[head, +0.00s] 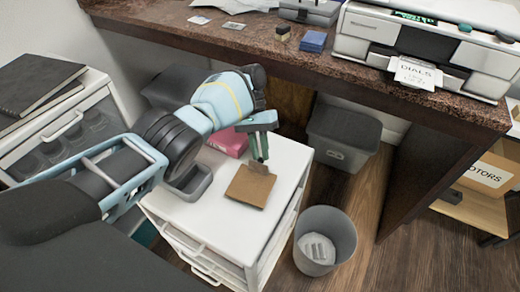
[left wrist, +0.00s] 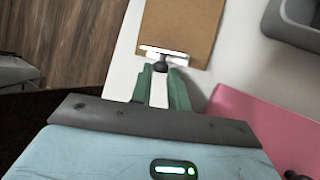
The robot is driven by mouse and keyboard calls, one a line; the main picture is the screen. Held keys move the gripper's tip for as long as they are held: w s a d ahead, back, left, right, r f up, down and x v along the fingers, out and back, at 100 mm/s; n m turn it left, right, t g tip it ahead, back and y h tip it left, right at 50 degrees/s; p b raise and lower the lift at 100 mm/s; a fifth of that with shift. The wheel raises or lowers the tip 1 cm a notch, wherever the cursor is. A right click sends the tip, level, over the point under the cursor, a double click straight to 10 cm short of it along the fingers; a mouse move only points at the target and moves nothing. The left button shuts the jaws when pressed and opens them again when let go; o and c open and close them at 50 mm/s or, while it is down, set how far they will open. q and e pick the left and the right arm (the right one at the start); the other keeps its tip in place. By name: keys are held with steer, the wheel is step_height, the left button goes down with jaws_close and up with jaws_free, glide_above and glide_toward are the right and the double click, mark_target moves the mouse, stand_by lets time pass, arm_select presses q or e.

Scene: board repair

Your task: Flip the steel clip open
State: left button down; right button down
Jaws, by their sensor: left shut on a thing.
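A small brown board (head: 251,186) lies on top of the white drawer unit, and it fills the top of the left wrist view (left wrist: 181,24). The bright steel clip (left wrist: 164,53) sits across the board's near edge. A dark round knob (left wrist: 161,67) shows at the clip's middle. My left gripper (head: 260,161) comes down from above at the board's edge. Its green fingers (left wrist: 160,72) are shut on the steel clip around the knob. In the head view the fingers mostly hide the clip. My right gripper is not in view.
The white drawer unit (head: 198,222) also carries a pink thing (head: 228,142) and a grey tray (head: 189,184). A grey bin (head: 325,240) stands at its right. The granite counter (head: 250,42) runs behind, with a printer (head: 430,40). A lidded grey box (head: 343,137) is below it.

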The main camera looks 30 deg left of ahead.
arm_select(q)
steer(key=c, duration=1.4)
jaws_free()
steer(key=shift+o, duration=0.2)
steer(key=b+v, duration=0.4)
steer(key=v, duration=0.3)
steer(key=shift+w+r, duration=0.15)
steer(key=shift+r, duration=0.1)
steer(key=shift+a, duration=0.15)
